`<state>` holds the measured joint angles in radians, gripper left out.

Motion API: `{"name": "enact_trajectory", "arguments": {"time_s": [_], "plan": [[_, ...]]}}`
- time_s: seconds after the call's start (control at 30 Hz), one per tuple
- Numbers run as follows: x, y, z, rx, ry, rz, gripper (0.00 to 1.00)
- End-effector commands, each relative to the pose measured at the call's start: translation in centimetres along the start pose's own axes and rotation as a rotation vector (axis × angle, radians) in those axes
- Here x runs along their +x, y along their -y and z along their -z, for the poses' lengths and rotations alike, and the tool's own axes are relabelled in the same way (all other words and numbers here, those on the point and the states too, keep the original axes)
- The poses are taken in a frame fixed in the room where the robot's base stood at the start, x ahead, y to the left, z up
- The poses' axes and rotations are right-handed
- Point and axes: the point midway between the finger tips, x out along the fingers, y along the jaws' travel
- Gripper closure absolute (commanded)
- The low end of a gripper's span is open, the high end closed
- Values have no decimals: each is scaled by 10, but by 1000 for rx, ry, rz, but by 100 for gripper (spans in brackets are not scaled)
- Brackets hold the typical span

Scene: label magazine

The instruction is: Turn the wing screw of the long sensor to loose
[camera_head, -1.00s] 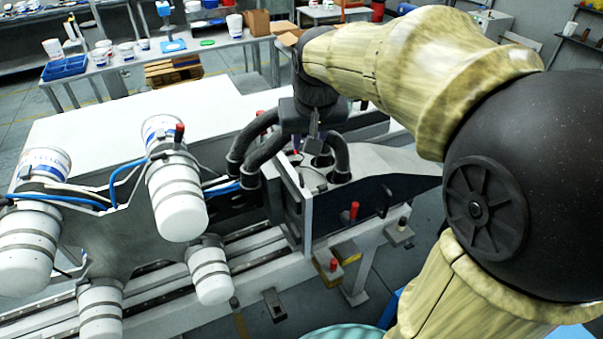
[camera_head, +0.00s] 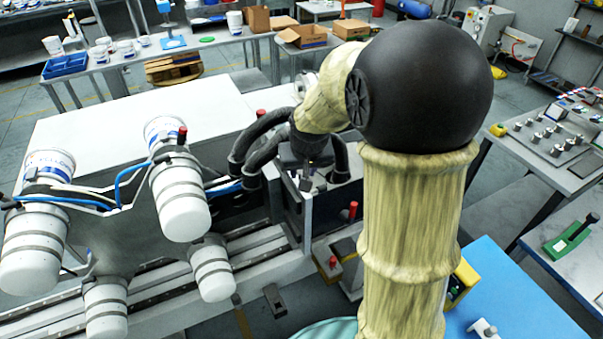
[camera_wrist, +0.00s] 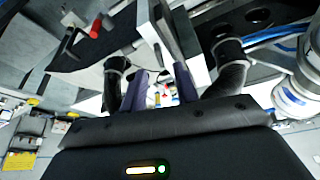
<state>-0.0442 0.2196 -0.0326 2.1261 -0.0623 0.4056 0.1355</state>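My gripper (camera_head: 307,178) is over the dark housing (camera_head: 345,196) of the machine, between its black hoses. In the wrist view my gripper's two purple-grey fingers (camera_wrist: 160,84) stand apart, and I see nothing held between them. A pale upright metal plate (camera_wrist: 154,22) is just beyond the fingers. I cannot make out the long sensor or its wing screw for certain; my wrist and the hoses cover part of that area.
Black hoses (camera_head: 250,140) curve close beside my gripper. Red-topped knobs (camera_head: 353,209) stand on the machine's near side; one red handle also shows in the wrist view (camera_wrist: 96,28). White cylinders (camera_head: 180,200) are at left. A blue-topped table (camera_head: 520,290) is at lower right.

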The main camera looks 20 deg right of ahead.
Motion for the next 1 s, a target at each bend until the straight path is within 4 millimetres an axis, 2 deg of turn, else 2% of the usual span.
{"name": "enact_trajectory", "arguments": {"time_s": [0.1,0.3,0.67,0.83,1.0], "plan": [[17,0,-1,0,5,-1,70],[38,0,0,0,2,0,70],[44,0,0,1,0,0,70],[44,0,0,1,0,0,100],[44,0,0,0,0,0,100]]}}
